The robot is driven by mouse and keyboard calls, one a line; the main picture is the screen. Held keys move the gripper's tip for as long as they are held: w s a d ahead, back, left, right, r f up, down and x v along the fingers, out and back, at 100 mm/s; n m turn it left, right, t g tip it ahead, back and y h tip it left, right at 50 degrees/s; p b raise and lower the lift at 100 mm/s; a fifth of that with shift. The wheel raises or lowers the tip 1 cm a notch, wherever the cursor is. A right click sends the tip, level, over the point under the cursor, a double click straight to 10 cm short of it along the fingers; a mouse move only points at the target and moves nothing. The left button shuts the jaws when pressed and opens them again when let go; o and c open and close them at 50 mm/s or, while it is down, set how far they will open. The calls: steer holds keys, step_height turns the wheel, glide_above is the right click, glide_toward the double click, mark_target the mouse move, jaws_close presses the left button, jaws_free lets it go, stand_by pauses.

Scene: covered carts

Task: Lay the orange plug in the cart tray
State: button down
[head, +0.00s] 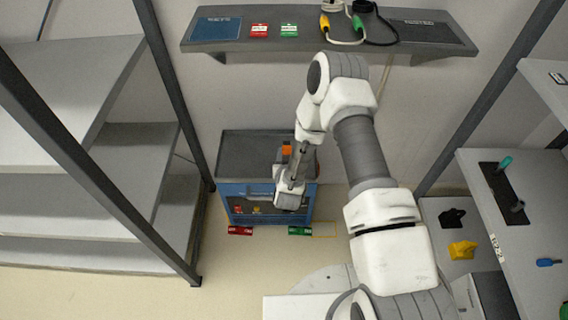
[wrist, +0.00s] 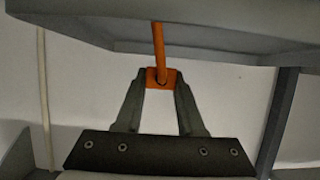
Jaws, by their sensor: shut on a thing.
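The orange plug (head: 287,150) shows in the head view as a small block in front of the cart's dark top. In the wrist view, my gripper (wrist: 160,82) is shut on the orange plug (wrist: 153,74), with both fingertips against its sides. An orange cable (wrist: 158,38) runs up from the plug past a grey edge. The cart tray (head: 245,150) is the dark, rimmed top of a blue cart (head: 235,189); its bare left part shows. My arm covers the right part of the cart. I cannot tell whether the plug touches the tray.
A wall shelf (head: 210,47) behind the cart bears red and green tags, yellow and green plugs and cables. Shelving (head: 140,145) stands left. A right-hand shelf (head: 480,220) holds small items. Red (head: 240,230) and green (head: 300,231) blocks are at the cart's foot.

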steer(key=shift+w+a+f, duration=0.1)
steer(key=shift+a+f, duration=0.1)
steer(key=shift+a, duration=0.1)
steer(key=shift+a+f, duration=0.1)
steer(key=shift+f, duration=0.1)
steer(key=shift+f+b, duration=0.85)
steer(key=shift+f, duration=0.9)
steer(key=shift+f+b, duration=0.35)
steer(key=shift+f, duration=0.05)
steer(key=c, duration=0.5)
jaws_free()
steer(key=shift+r, duration=0.1)
